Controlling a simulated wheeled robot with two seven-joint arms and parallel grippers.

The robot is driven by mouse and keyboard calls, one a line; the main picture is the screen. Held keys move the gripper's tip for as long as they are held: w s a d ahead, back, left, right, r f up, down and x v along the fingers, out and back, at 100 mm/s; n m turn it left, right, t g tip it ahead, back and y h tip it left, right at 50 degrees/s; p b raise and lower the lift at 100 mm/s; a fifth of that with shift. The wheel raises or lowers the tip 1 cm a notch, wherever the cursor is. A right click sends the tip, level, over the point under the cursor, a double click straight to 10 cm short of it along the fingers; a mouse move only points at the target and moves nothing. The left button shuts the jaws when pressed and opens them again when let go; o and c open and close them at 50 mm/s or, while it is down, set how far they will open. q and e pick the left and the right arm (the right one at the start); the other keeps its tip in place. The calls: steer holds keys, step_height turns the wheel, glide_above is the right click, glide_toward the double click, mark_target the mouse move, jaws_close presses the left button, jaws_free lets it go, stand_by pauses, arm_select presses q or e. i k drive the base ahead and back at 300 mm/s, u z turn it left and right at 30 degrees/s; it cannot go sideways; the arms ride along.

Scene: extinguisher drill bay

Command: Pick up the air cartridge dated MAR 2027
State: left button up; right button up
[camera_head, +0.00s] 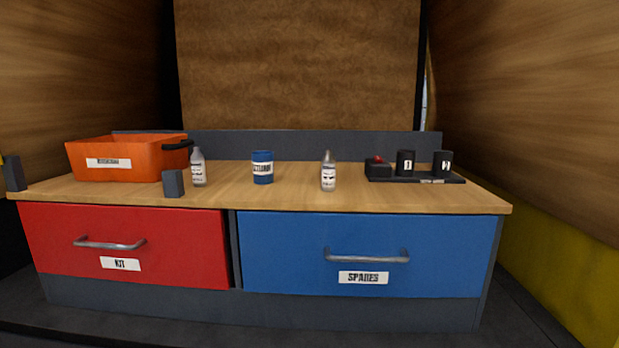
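Two small pale bottle-shaped cartridges with white labels stand upright on the wooden bench top. One cartridge (198,169) is left of centre, beside the orange crate. The other cartridge (328,173) stands right of centre, near the middle of the bench. The dark print on both labels is too small to read, so I cannot tell which one, if either, is dated MAR 2027. Neither of my grippers shows in the head view.
A black tray (412,180) at right holds dark items. Below are a red KIT drawer (175,240) and blue SPARES drawer (280,250), both shut.

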mark_target(197, 161)
steer(key=z, duration=2.15)
steer(key=i, duration=1.45)
steer(key=u, duration=2.7)
